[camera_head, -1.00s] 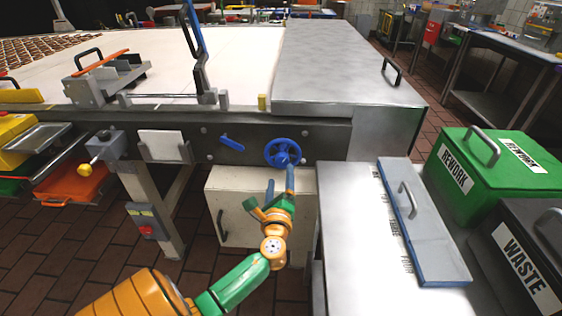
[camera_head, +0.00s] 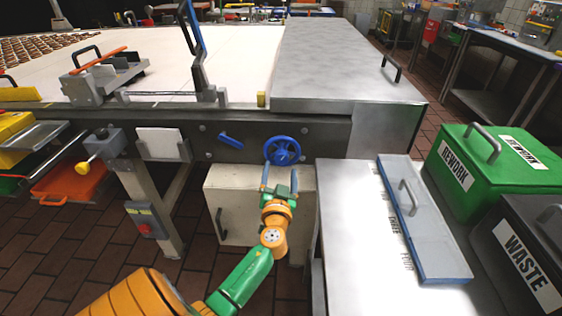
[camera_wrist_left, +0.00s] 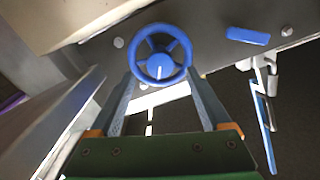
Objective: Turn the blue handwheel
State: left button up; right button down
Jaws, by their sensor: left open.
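The blue handwheel (camera_head: 282,151) is mounted on the dark front rail of the conveyor, in the middle of the head view. It has a round rim, spokes and a small pale mark near its hub. My left gripper (camera_head: 280,172) is just below it, pointing up at it, with its fingers apart and nothing between them. In the left wrist view the handwheel (camera_wrist_left: 160,55) is ahead of the fingers, and the open fingers (camera_wrist_left: 162,85) reach toward both sides of its lower rim. I cannot tell whether they touch it. My right gripper is not in view.
A blue lever (camera_head: 231,141) sits on the rail left of the wheel. A pale cabinet (camera_head: 225,190) is under the rail behind my arm. A steel table (camera_head: 350,230) stands close on the right, with green REWORK (camera_head: 500,160) and dark WASTE bins beyond.

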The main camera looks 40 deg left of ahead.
aim_at(281, 161)
pick_arm(q)
jog(key=x, duration=0.5)
jog(key=shift+w, duration=0.1)
grip_shut()
